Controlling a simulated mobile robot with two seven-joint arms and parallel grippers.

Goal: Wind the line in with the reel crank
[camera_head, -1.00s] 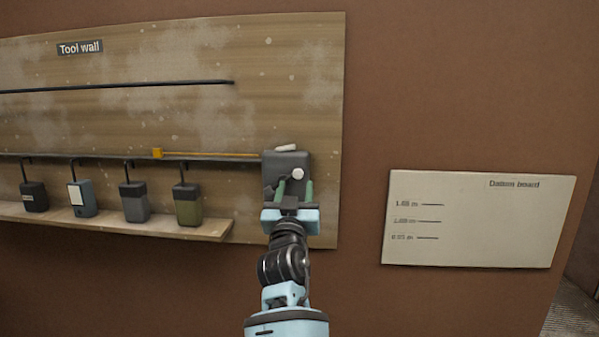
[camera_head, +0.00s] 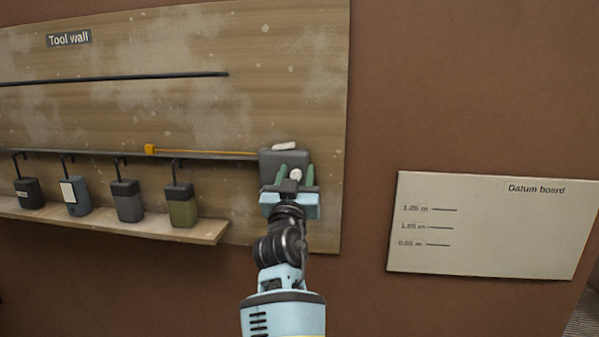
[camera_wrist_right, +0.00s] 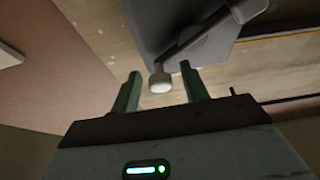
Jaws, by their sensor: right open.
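The reel is a dark grey box (camera_head: 285,158) on the right end of the tool wall; it also shows in the right wrist view (camera_wrist_right: 165,22). Its crank has a grey arm (camera_wrist_right: 208,38) and a pale round knob (camera_head: 296,174), seen also in the wrist view (camera_wrist_right: 160,84). An orange line (camera_head: 205,151) runs left from the reel to a small orange block (camera_head: 150,149). My right gripper (camera_head: 296,168) is open, its green fingers on either side of the knob, with gaps showing in the wrist view (camera_wrist_right: 161,72). My left gripper is out of view.
A dark rail (camera_head: 120,76) crosses the tool wall above. The Datum board (camera_head: 490,235) is on the brown wall to the right, with bare wall between.

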